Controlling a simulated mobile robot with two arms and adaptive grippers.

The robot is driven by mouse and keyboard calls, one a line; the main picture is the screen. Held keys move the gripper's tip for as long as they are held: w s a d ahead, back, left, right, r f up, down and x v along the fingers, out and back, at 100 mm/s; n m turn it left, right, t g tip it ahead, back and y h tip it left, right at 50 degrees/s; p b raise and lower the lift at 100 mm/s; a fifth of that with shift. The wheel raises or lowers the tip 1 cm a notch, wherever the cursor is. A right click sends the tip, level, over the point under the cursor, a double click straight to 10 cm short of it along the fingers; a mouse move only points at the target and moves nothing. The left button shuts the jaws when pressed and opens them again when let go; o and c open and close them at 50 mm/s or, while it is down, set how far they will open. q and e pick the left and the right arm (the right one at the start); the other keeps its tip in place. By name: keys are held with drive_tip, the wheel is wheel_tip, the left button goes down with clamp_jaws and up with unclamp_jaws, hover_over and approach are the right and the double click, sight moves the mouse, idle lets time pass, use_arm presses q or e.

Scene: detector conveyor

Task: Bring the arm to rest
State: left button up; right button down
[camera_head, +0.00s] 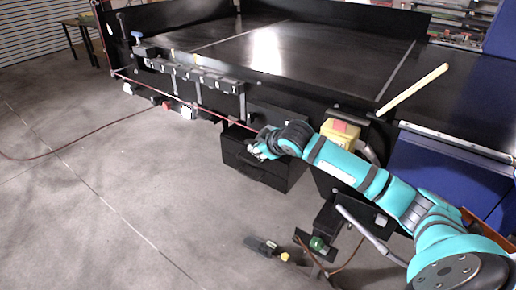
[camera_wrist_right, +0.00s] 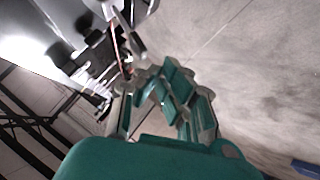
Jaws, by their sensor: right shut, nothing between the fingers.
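My right arm (camera_head: 355,170) is teal with black joints and reaches in from the lower right of the head view. It extends along the near side of the conveyor. Its gripper (camera_head: 257,150) is in front of the conveyor's side, by a black box. The gripper is shut and empty. Its teal and grey fingers (camera_wrist_right: 153,80) fill the middle of the right wrist view, with nothing between them. I cannot tell whether the gripper touches anything. My left arm and gripper are not in view.
The black conveyor (camera_head: 330,62) spans the back. A row of numbered units (camera_head: 190,72) lines its side. A black box (camera_head: 262,172) is below my gripper. A yellow box with a red top (camera_head: 340,132) is close to my forearm. The grey floor (camera_head: 110,190) is open at left.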

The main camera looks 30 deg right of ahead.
idle(0.3)
drive_tip(key=s+d+f+m+g+b, duration=0.15)
drive_tip(key=s+f, duration=0.25)
drive_tip(key=f, duration=1.2)
drive_tip(key=s+f+m+g+b, duration=0.1)
drive_tip(key=s+f+m, duration=0.15)
drive_tip(key=f, duration=1.35)
drive_tip(key=s+a+f+g, duration=0.1)
drive_tip(key=s+a+f, duration=0.1)
drive_tip(key=s+f, duration=0.7)
drive_tip(key=s+a+f+g, duration=0.2)
drive_tip(key=s+f, duration=0.7)
drive_tip(key=f, duration=0.1)
drive_tip(key=s+a+f+g, duration=0.1)
drive_tip(key=s+a+f, duration=0.2)
drive_tip(key=s, duration=0.7)
drive_tip(key=s+a+f+g+b, duration=0.1)
drive_tip(key=s+a+f, duration=0.3)
drive_tip(key=s, duration=0.6)
drive_tip(key=s+a+f+g+b, duration=0.1)
drive_tip(key=s+a+f, duration=0.3)
drive_tip(key=s, duration=0.6)
drive_tip(key=shift+s+f, duration=0.15)
drive_tip(key=shift+f, duration=0.65)
drive_tip(key=shift+g, duration=0.25)
